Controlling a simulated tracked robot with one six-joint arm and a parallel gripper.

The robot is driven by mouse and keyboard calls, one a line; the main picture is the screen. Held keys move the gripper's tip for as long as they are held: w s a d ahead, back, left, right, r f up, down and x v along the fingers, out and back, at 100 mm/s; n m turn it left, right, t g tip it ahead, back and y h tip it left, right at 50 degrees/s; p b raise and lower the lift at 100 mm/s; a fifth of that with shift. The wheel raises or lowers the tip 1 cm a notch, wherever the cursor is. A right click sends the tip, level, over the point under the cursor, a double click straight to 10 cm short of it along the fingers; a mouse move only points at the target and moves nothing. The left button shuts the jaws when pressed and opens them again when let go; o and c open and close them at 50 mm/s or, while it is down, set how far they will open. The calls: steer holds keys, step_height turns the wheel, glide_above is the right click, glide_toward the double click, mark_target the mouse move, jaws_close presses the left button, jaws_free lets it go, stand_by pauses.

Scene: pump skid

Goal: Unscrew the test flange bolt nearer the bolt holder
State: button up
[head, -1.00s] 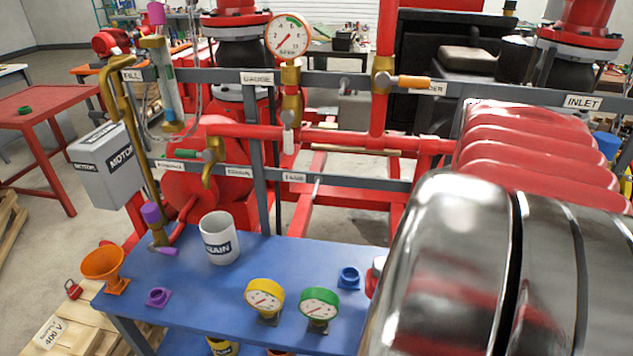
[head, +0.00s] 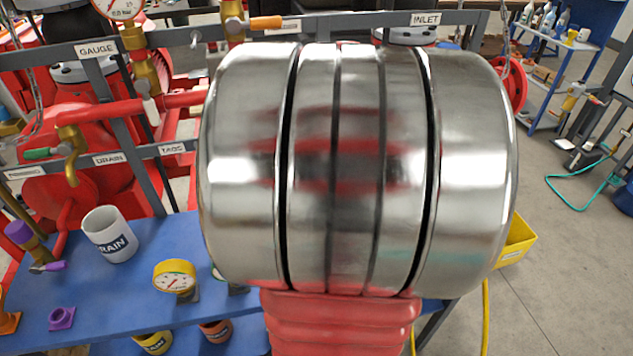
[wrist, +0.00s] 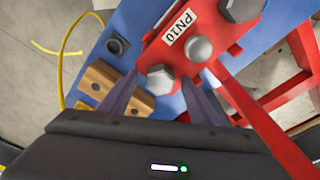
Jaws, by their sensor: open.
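In the wrist view, the red test flange (wrist: 222,28) has a PN10 label and silver hex bolts. One bolt (wrist: 160,80) sits at its lower left corner, nearest the wooden bolt holder (wrist: 98,80). Two other bolt heads show, a rounder one (wrist: 199,48) and one at the top edge (wrist: 240,8). My gripper (wrist: 160,92) is open, with one finger on each side of the lower left bolt in the picture. I cannot tell whether the fingers touch it. The head view does not show the flange, bolt holder or gripper; my arm blocks its middle.
The blue bench (head: 100,280) carries a white drain cup (head: 110,234) and a yellow gauge (head: 176,277). A dark square fitting (wrist: 118,45) sits beside the bolt holder. A yellow hose (wrist: 64,60) lies at the left.

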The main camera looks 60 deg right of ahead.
steer(key=c, duration=1.2)
